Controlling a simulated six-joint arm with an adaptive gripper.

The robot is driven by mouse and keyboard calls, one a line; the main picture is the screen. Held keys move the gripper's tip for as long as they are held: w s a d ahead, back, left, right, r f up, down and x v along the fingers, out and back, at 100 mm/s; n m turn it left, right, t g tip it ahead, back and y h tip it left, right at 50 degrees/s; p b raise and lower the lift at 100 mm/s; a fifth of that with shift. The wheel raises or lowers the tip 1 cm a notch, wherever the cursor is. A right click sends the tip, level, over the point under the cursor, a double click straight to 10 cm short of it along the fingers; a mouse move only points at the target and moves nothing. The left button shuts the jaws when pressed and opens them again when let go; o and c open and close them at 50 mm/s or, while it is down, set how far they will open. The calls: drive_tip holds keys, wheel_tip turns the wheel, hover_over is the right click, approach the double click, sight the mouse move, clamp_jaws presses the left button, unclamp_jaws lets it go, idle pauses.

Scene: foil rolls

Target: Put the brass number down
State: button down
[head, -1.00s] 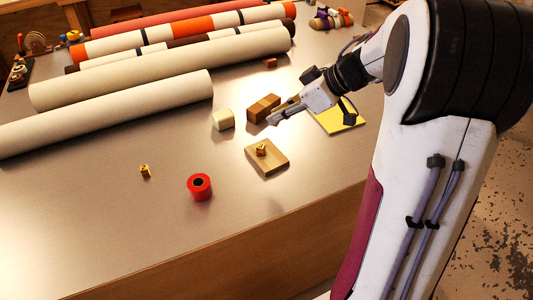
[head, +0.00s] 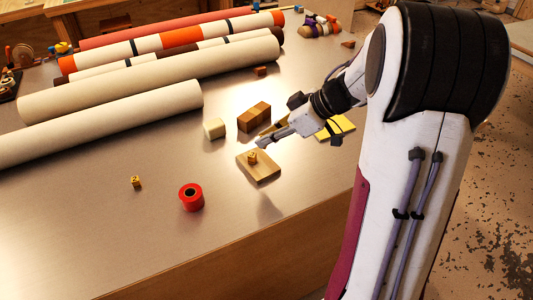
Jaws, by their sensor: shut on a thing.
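My gripper (head: 260,142) is shut, just above the wooden board (head: 264,173) and close over its back edge. It is shut on a brass number, but its own fingers and the small scale keep the grip from showing clearly. A small brass number (head: 252,156) shows on the board just below the fingertips. I cannot tell whether the fingertips touch it. Another small brass number (head: 136,181) stands on the metal table (head: 90,230) at the left, apart from my gripper.
A red roll (head: 191,197) stands in front of the board. A cream block (head: 214,128) and a brown wooden block (head: 254,117) are behind it. A yellow pad (head: 340,127) lies beyond my gripper. Long rolls (head: 150,75) fill the back left. The table's front left is clear.

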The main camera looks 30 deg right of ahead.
drive_tip(key=shift+f, duration=1.05)
drive_tip(key=shift+f, duration=1.85)
drive_tip(key=shift+f, duration=0.2)
drive_tip(key=c, duration=2)
unclamp_jaws()
drive_tip(key=shift+r, duration=0.2)
drive_tip(key=shift+v, duration=6)
